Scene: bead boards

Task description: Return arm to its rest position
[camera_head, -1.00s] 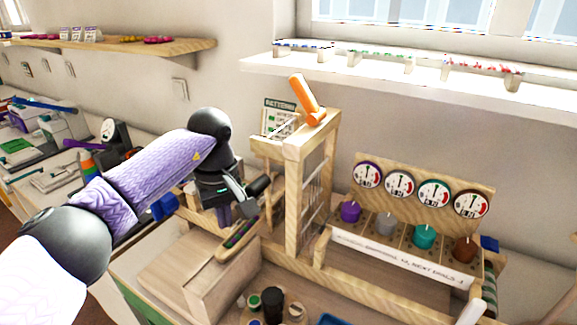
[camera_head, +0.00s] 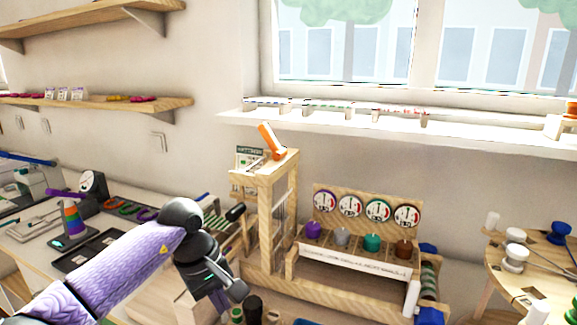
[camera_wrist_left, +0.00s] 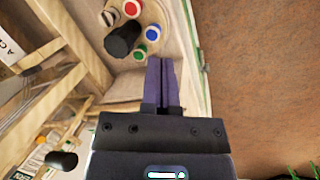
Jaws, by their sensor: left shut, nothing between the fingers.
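My left arm, in a purple knitted sleeve, comes in from the lower left in the head view. Its gripper (camera_head: 220,299) points down in front of the wooden frame stand (camera_head: 266,215). In the left wrist view the two fingers (camera_wrist_left: 160,68) lie side by side, shut, with nothing between them. Below them are a pale wooden surface and a brown floor. My right gripper is in neither view.
A rack with dials (camera_head: 365,208) and coloured pots stands right of the frame. A black cup (camera_wrist_left: 123,40) and several coloured caps sit near the left fingers. A round wooden table (camera_head: 500,282) with spools is at the right. A window shelf (camera_head: 470,136) runs behind.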

